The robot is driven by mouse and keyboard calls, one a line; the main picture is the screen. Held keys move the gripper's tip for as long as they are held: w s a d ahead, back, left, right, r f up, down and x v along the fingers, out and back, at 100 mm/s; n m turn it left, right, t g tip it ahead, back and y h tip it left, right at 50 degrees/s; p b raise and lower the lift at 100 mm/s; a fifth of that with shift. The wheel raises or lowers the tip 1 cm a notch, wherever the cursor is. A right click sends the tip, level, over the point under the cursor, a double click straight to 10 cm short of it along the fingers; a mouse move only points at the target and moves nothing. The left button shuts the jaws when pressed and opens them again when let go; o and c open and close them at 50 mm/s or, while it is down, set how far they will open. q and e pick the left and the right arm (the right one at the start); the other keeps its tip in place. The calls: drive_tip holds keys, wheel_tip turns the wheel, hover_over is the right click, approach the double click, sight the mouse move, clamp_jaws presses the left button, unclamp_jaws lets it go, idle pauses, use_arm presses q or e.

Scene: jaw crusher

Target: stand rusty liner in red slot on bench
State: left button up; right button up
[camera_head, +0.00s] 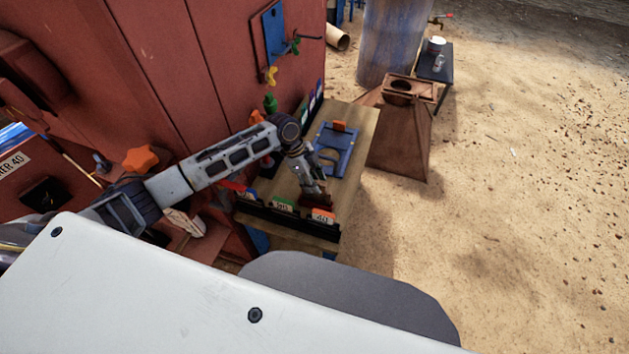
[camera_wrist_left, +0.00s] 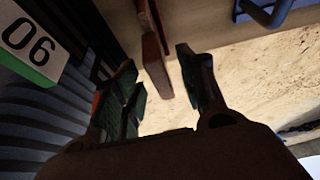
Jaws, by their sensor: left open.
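My left gripper (camera_head: 312,188) is above the front right end of the wooden bench (camera_head: 357,150). In the left wrist view its two fingers (camera_wrist_left: 160,72) are apart. A rusty, red-brown liner (camera_wrist_left: 155,66) shows between the fingertips in that view, with clear gaps on both sides. In the head view the dark red liner (camera_head: 317,201) is just below the gripper, behind the orange-red label (camera_head: 322,216) of the black rack (camera_head: 290,222). I cannot tell whether its foot sits in the slot there. My right gripper is not in view.
A blue fixture (camera_head: 336,148) with an orange part lies behind the gripper on the bench. A green-edged card (camera_wrist_left: 30,42) is close by the left finger in the wrist view. The red machine wall (camera_head: 240,60) borders the bench's left. A rusty hopper (camera_head: 402,135) stands to the right, with open sand beyond.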

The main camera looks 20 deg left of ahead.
use_arm(q)
drive_tip(key=v, duration=1.1)
drive_tip(key=shift+r, duration=0.4)
drive_tip(key=shift+a+f, duration=0.1)
drive_tip(key=shift+a, duration=0.05)
idle(0.8)
